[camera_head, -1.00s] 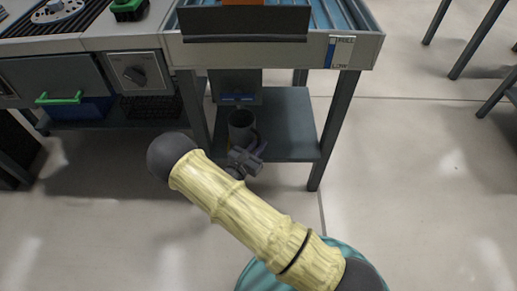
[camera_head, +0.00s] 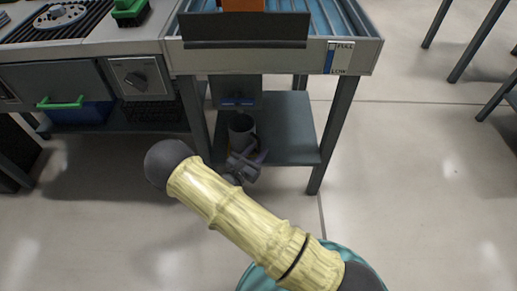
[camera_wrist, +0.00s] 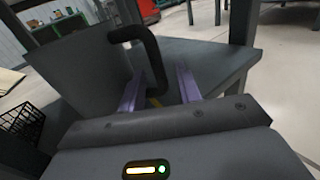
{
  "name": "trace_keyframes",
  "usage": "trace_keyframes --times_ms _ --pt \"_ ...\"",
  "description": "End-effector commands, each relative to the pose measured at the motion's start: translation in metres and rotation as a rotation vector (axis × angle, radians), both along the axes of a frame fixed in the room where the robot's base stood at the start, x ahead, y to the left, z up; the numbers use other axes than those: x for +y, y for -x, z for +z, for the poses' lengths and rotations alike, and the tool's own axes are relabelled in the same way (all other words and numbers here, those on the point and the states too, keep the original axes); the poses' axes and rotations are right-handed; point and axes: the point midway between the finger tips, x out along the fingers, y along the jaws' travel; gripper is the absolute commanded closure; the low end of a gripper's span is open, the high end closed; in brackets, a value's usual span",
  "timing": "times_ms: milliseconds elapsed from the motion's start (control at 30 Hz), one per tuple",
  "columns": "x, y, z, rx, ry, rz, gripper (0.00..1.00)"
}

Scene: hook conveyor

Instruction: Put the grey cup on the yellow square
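The grey cup (camera_head: 241,130) stands upright on the dark lower shelf, and its dark body fills the left of the wrist view (camera_wrist: 82,68). Its black handle (camera_wrist: 152,55) curves down between the two purple fingers of my gripper (camera_wrist: 158,86). The fingers are apart with space on both sides of the handle. In the head view my gripper (camera_head: 249,157) is at the near side of the cup, partly hiding its lower part. A small yellow patch (camera_wrist: 154,102) shows below the handle; I cannot tell whether it is the yellow square.
The lower shelf (camera_head: 290,135) has free room right of the cup. Table legs (camera_head: 333,130) stand to the right, and the conveyor table's front edge (camera_head: 270,60) overhangs above. A black wire basket (camera_wrist: 18,125) is at the left. The floor in front is clear.

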Motion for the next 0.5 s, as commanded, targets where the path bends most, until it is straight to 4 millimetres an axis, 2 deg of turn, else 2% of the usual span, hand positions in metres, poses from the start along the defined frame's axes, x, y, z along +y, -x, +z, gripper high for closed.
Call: trace_keyframes --times_ms 500 --pt "0.056 0.077 0.003 0.001 0.0 0.002 0.66"
